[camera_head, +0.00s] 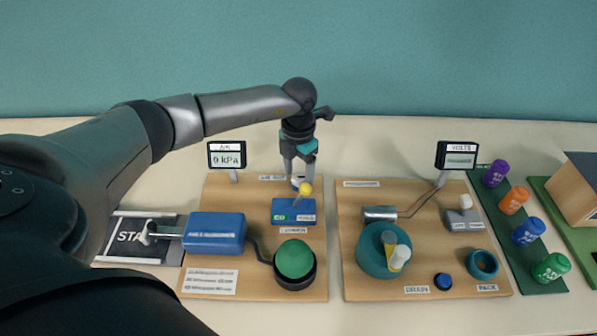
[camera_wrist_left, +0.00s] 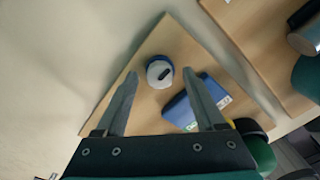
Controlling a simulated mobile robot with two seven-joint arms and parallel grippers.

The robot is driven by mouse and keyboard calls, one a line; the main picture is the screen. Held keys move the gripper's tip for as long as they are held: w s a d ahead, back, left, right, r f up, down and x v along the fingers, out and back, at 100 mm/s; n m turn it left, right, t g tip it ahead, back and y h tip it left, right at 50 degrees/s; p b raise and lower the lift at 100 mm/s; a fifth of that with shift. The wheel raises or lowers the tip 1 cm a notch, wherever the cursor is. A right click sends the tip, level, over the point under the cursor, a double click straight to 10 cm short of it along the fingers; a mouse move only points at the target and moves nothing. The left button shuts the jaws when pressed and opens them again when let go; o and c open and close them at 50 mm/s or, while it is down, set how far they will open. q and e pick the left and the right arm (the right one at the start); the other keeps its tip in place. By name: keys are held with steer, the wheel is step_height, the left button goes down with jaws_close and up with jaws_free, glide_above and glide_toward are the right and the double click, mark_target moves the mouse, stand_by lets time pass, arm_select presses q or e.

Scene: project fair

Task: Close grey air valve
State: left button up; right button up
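The grey air valve (camera_wrist_left: 160,72) is a round pale grey knob with a dark bar on top and a blue base. It sits on the left wooden board (camera_head: 213,195). In the head view its knob (camera_head: 297,182) is partly hidden by my left gripper (camera_head: 297,172). My left gripper points down above the valve with its fingers apart. In the left wrist view the fingers (camera_wrist_left: 160,76) lie on either side of the valve, with nothing held between them. I cannot tell the exact height or any contact. The air display (camera_head: 227,155) reads 0 kPa. My right gripper is not in view.
A blue box with a yellow-ball lever (camera_head: 306,188) stands just in front of the valve. A green button (camera_head: 295,259) and a blue cylinder (camera_head: 215,233) are nearer. The right board (camera_head: 350,210) carries a teal drum (camera_head: 371,256). Coloured cans stand at far right.

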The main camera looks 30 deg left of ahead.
arm_select(q)
jaws_close()
stand_by(0.3)
steer(key=shift+m, duration=0.3)
steer(key=m+b, duration=0.1)
steer(key=m, duration=0.2)
steer(key=shift+m+b, duration=0.3)
steer(key=m+b, duration=0.1)
steer(key=m, duration=0.3)
steer(key=shift+w+m+b, duration=0.1)
steer(key=shift+m+b, duration=0.2)
steer(key=m+b, duration=0.1)
steer(key=m, duration=0.3)
steer(key=shift+b, duration=0.3)
steer(key=m+b, duration=0.1)
steer(key=m, duration=0.4)
steer(key=shift+r, duration=0.1)
steer(key=shift+o, duration=0.2)
jaws_free()
